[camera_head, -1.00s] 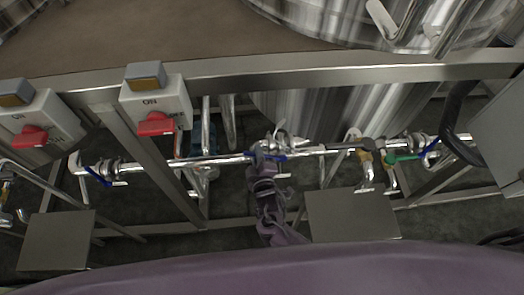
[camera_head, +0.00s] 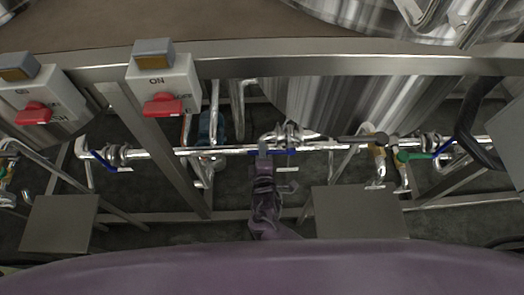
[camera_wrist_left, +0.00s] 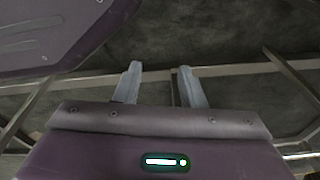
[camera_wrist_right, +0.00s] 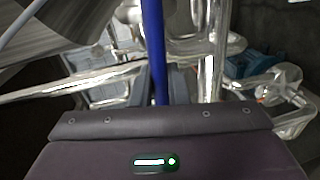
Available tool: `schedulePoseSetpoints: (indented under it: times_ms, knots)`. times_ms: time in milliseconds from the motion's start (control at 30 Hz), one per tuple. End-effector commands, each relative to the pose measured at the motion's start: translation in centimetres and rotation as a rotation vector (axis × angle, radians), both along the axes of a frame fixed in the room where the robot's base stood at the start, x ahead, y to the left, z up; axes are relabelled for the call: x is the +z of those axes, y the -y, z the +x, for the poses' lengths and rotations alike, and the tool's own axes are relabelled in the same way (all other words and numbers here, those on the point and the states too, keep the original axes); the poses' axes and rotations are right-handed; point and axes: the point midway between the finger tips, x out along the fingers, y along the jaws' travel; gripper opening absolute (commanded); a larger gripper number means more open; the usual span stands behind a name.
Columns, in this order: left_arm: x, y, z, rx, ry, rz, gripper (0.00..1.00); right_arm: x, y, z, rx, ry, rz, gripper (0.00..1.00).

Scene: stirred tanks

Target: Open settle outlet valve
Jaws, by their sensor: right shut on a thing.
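A blue lever handle (camera_head: 286,151) sits at a valve on the shiny horizontal pipe in the middle of the head view. It lies roughly along the pipe there. My right gripper (camera_head: 263,154) reaches up to it from below and is shut on it. In the right wrist view the blue handle (camera_wrist_right: 153,45) runs between the fingers (camera_wrist_right: 158,85). The fingers hide part of the handle and valve body. My left gripper (camera_wrist_left: 158,84) shows only in the left wrist view, its fingers apart and empty above the dark floor.
Another blue-handled valve (camera_head: 106,160) is at the pipe's left end. A green handle (camera_head: 410,156) and another blue one (camera_head: 443,148) are at the right. Switch boxes with red knobs (camera_head: 163,105) and a steel frame rail (camera_head: 350,63) stand above the pipe.

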Motion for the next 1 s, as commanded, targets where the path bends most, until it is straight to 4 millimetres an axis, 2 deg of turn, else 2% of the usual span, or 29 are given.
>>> schedulePoseSetpoints:
  times_ms: [200,233,267,567,667,800,1000]
  knots:
    - [0.0,0.0,0.0,0.000,0.000,0.000,0.36,-0.1,-0.1,-0.1,0.002,-0.004,0.001,0.00]
    - [0.0,0.0,0.0,0.000,0.000,0.000,0.36,-0.1,-0.1,-0.1,0.002,-0.003,0.001,0.18]
    - [0.0,0.0,0.0,0.000,0.001,0.000,0.36,-0.1,-0.1,-0.1,0.002,-0.003,0.002,0.19]
    - [0.1,0.0,0.0,0.000,0.003,-0.001,0.36,0.0,0.0,-0.3,0.001,-0.002,0.002,0.19]
    - [0.4,0.0,0.1,0.000,0.012,-0.002,0.36,0.2,0.0,-1.5,0.001,-0.004,0.001,0.19]
    - [-0.5,-0.4,-1.8,0.000,-0.009,0.002,0.36,0.8,0.0,-3.9,0.002,-0.005,0.001,0.19]
    - [-1.0,-0.6,-2.9,-0.002,-0.014,0.002,0.36,1.3,0.0,-6.8,0.001,-0.004,0.002,0.19]
